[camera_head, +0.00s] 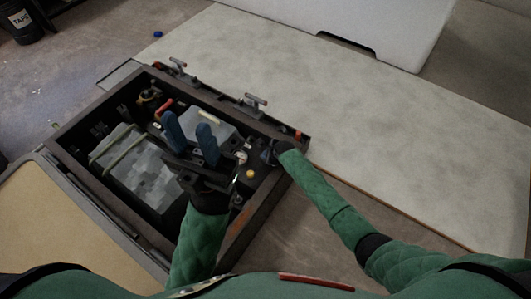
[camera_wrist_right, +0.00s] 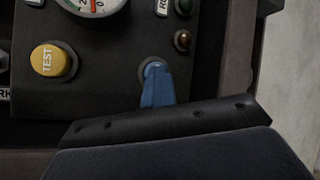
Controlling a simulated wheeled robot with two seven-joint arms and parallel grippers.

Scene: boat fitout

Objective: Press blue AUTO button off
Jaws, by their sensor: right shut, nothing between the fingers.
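The blue AUTO button (camera_wrist_right: 152,68) shows in the right wrist view as a round blue cap in a grey ring, right of the yellow TEST button (camera_wrist_right: 51,61). Its lower part is hidden behind my right gripper's blue fingertips, and no lettering is readable on it. My right gripper (camera_wrist_right: 157,86) is shut and empty, its tips right at the button; I cannot tell whether they press it. In the head view my right gripper (camera_head: 270,154) is at the panel's right end. My left gripper (camera_head: 188,125) is open and empty above the box.
A gauge (camera_wrist_right: 92,4), a green lamp (camera_wrist_right: 183,6) and a brown-red lamp (camera_wrist_right: 182,40) sit near the button. The dark open box (camera_head: 232,240) has raised walls, with a grey block and hoses inside. A pale panel (camera_head: 400,130) lies beyond it.

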